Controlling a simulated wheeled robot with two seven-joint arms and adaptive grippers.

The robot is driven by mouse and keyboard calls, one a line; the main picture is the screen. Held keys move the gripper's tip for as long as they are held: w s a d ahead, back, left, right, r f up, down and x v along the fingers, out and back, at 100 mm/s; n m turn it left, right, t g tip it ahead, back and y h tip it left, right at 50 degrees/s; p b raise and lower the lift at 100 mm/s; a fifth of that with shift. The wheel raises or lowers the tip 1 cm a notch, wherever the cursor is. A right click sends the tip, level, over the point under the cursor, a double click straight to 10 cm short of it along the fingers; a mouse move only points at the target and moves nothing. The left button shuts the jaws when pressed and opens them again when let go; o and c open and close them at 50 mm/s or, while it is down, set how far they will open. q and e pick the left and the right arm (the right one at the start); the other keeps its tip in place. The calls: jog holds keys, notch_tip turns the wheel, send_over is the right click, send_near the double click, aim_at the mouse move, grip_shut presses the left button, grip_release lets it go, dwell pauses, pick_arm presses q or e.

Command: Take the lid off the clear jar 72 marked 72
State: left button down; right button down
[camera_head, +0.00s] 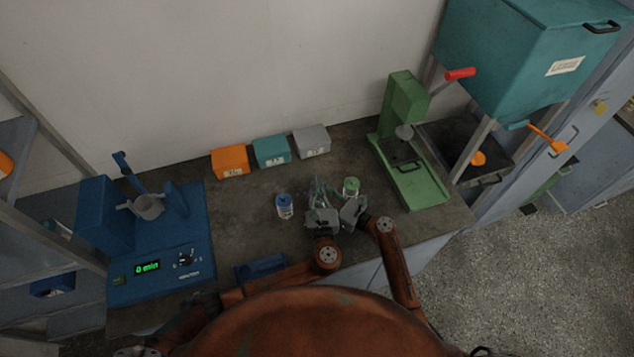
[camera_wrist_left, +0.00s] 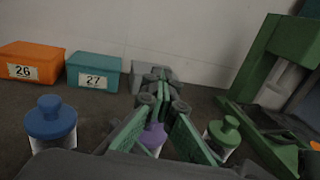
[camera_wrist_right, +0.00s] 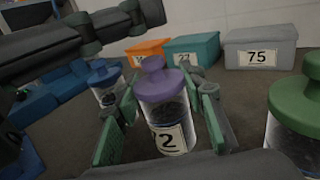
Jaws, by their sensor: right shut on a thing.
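The clear jar (camera_wrist_right: 165,120) with a purple lid (camera_wrist_right: 163,82) stands upright between the fingers of my right gripper (camera_wrist_right: 160,112). Its label shows a "2"; the rest of the label is hidden. My right gripper is shut on the jar's body, with the lid above the fingers. In the left wrist view the purple lid (camera_wrist_left: 154,136) shows between the two spread fingers of my left gripper (camera_wrist_left: 155,120), which looks open. I cannot tell whether its pads touch the lid. In the head view the left gripper (camera_head: 320,195) and the right gripper (camera_head: 338,198) cover the jar.
A blue-lidded jar (camera_head: 284,206) stands to the left and a green-lidded jar (camera_head: 351,187) to the right, both close. Orange (camera_head: 230,162), teal (camera_head: 271,151) and grey (camera_head: 312,141) boxes line the wall. A blue machine (camera_head: 160,245) and a green stand (camera_head: 410,180) flank the worktop.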

pick_arm(q)
jog(key=c, duration=2.6)
grip_release()
jog(key=shift+c, duration=0.2)
jog(key=o, duration=0.4)
pick_arm(e)
jog(key=shift+r, duration=0.1)
pick_arm(q)
jog(key=s+d, duration=0.1)
jog(key=s, duration=1.1)
jog(key=shift+d, duration=0.1)
pick_arm(e)
jog(key=c, duration=1.2)
grip_release()
jog(key=shift+o, duration=0.2)
